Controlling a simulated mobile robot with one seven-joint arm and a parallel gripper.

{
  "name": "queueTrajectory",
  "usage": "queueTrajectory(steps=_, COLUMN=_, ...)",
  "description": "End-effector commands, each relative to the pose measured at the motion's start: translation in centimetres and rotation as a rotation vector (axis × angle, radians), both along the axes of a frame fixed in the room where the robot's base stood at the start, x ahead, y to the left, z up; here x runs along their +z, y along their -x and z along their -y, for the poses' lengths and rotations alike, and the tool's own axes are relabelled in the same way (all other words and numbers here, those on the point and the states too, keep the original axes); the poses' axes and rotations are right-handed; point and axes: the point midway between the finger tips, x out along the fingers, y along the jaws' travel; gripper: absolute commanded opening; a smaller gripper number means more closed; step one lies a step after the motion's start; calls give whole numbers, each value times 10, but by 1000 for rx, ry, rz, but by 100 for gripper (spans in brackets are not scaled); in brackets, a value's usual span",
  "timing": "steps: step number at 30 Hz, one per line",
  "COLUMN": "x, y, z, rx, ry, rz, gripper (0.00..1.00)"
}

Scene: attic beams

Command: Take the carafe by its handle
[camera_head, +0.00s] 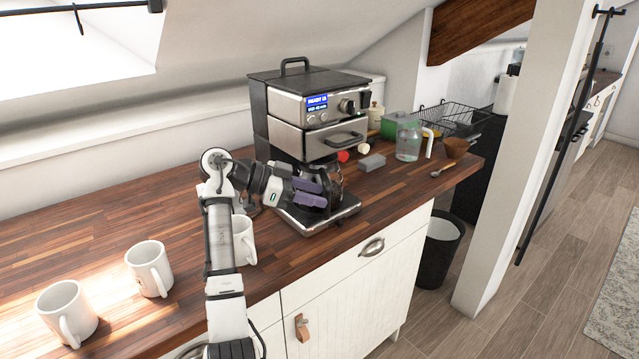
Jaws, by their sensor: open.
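The glass carafe (336,182) stands on the base plate of the coffee machine (312,112), under its brewing part. My gripper (323,194), with two purple fingers, is in front of the carafe's left side and points right. The fingers are apart. They and the wrist cover much of the carafe. I cannot make out its handle, nor whether a finger touches it or the handle lies between the fingers.
White mugs (150,268) (67,312) stand at the left, and another (243,240) is partly behind my arm.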

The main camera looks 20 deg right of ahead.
Motion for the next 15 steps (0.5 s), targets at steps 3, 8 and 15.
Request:
queueTrajectory(steps=3, x=-1, y=1, z=5, rx=-1, ry=-1, rz=0, gripper=41)
queueTrajectory(steps=8, x=-4, y=3, z=21, rx=0, ry=-2, rz=-3, gripper=41)
queueTrajectory(steps=15, x=-18, y=7, z=50, rx=1, ry=0, rz=-2, gripper=41)
